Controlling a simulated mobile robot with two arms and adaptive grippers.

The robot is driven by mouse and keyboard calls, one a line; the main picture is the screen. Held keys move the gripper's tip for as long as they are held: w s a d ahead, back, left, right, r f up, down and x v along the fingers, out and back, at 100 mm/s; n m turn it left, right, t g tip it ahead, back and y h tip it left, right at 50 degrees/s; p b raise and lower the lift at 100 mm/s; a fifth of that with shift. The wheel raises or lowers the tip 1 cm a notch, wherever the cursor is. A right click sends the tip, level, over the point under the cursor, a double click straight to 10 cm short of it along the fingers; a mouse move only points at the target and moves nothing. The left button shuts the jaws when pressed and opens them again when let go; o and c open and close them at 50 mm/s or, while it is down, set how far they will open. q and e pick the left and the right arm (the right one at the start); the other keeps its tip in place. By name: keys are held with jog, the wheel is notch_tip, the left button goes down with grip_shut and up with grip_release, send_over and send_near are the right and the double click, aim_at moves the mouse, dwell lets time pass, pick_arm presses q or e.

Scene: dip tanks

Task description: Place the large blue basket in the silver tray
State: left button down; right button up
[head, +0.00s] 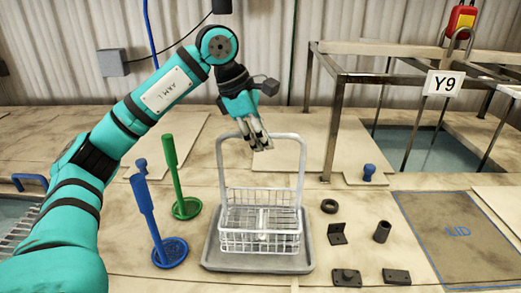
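A blue round mesh basket (169,252) with a tall upright handle stands on the counter, left of the silver tray (212,259). A white-grey wire basket (261,240) with a high arched handle sits in the tray. My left gripper (259,141) points down at the top bar of that arched handle, with its fingers overlapping the bar in the picture. I cannot tell whether the fingers grip the bar or are open around it. My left gripper is well apart from the blue basket. My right gripper is not in view.
A green mesh basket (186,208) with a tall handle stands just behind the blue one. Small dark parts, including a ring (329,206), lie right of the tray. A framed tank marked Y9 (443,83) stands at the back right. A LID panel (458,250) lies at right.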

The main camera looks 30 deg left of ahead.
pick_arm(q)
jog(key=f+b, duration=0.3)
jog(key=shift+w+a+f, duration=0.2)
jog(key=shift+w+a, duration=0.1)
jog(key=shift+s, duration=0.1)
jog(key=shift+f, duration=0.15)
jog(key=c, duration=1.5)
grip_release()
